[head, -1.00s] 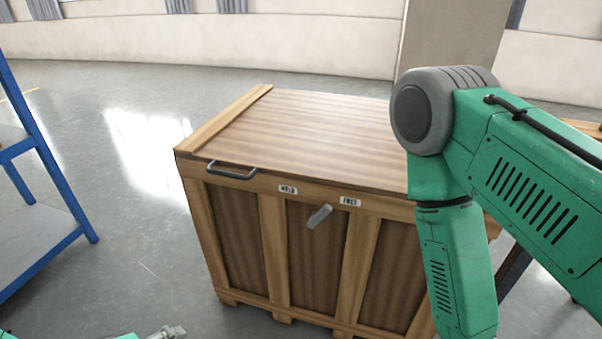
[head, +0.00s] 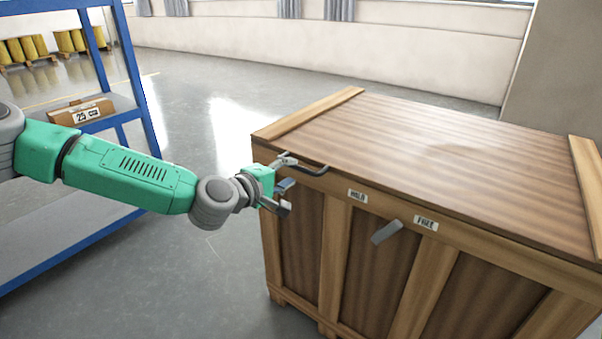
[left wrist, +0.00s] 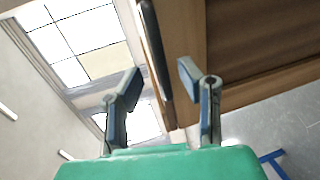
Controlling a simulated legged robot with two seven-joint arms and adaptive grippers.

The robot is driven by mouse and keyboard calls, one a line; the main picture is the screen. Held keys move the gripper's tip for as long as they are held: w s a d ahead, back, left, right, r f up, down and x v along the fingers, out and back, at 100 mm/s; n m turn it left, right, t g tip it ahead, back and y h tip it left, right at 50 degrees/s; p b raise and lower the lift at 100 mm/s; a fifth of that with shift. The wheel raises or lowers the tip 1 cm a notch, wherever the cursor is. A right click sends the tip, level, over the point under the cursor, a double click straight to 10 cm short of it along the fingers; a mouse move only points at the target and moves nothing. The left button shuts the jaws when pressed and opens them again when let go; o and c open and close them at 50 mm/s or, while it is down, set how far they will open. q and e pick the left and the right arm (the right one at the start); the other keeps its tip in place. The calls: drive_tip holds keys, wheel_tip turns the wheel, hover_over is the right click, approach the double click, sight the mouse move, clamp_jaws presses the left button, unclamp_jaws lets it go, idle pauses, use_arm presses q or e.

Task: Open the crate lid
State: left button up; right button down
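The wooden crate (head: 340,270) stands at the right in the head view, its lid (head: 450,150) lying flat and closed. A dark bar handle (head: 318,171) sits at the lid's front left; it also shows in the left wrist view (left wrist: 157,50). A grey lever (head: 386,232) on the crate front sits tilted below and between the HOLD label (head: 357,196) and the FREE label (head: 426,223). My left gripper (head: 287,183) is open at the handle's left end. In the left wrist view its fingers (left wrist: 158,82) are apart, with the handle ahead between them. My right gripper is out of view.
A blue shelf rack (head: 125,70) with a small carton (head: 80,111) stands at the left, behind my left arm. Yellow goods on pallets (head: 25,50) are at the far left. The floor (head: 205,110) between rack and crate is clear.

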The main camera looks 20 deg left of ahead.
sight(298, 168)
use_arm(q)
drive_tip(key=x, duration=0.3)
drive_tip(key=b+x, duration=0.1)
drive_tip(key=shift+w+a+f, duration=0.2)
drive_tip(key=shift+w+a, duration=0.15)
drive_tip(key=shift+d, duration=0.15)
drive_tip(key=shift+d, duration=0.1)
clamp_jaws()
